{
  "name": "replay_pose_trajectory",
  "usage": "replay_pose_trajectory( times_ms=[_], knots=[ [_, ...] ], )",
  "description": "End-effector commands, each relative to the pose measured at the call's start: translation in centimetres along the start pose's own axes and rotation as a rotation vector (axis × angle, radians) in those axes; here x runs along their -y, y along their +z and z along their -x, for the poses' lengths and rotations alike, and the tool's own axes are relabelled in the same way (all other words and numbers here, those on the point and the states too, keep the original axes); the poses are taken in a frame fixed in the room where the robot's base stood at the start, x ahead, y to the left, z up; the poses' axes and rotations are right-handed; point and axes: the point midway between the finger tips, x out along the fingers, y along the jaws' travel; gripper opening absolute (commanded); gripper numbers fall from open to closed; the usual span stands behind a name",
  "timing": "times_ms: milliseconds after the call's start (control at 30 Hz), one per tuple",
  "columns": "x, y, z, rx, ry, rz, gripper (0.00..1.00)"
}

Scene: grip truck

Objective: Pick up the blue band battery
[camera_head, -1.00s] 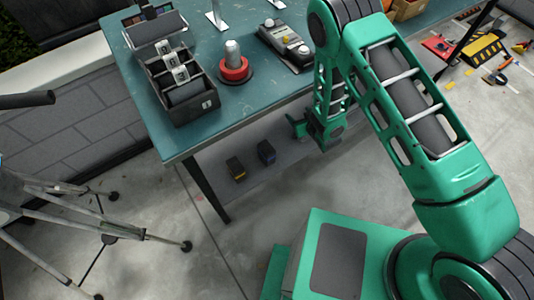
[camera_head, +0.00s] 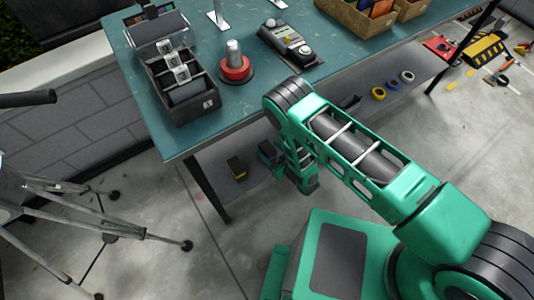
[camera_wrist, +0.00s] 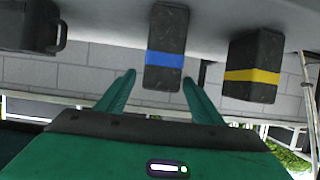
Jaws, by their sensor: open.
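The blue band battery (camera_wrist: 166,30) is a dark block with a blue stripe, at the top centre of the wrist view. Its near end shows between the two green fingertips of my gripper (camera_wrist: 159,78), with a gap on each side. The fingers are apart and not closed on it. In the head view, the blue band battery (camera_head: 266,149) is on the lower shelf, partly hidden by my gripper (camera_head: 275,160). A similar battery with a yellow band (camera_wrist: 253,68) stands to its right in the wrist view, and to its left in the head view (camera_head: 237,168).
A dark case with a handle (camera_wrist: 32,27) is at the wrist view's left. The table (camera_head: 140,95) overhangs the shelf; on it are an open organiser box (camera_head: 195,112), a red-based object (camera_head: 235,70) and a grey device (camera_head: 286,42). Tape rolls (camera_head: 378,94) lie on the shelf further right.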

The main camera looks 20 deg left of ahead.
Motion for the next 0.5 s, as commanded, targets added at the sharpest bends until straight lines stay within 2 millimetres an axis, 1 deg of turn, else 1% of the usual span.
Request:
replay_pose_trajectory(
  times_ms=[33,167,267,500],
  knots=[
    [0.0,0.0,-0.5,-0.001,-0.001,0.000,0.61],
    [0.1,0.0,-1.2,0.000,-0.002,0.001,0.61],
    [0.2,0.0,-2.1,-0.001,-0.003,0.001,0.61],
    [0.2,0.0,-5.4,-0.001,-0.005,0.003,0.61]
  ],
)
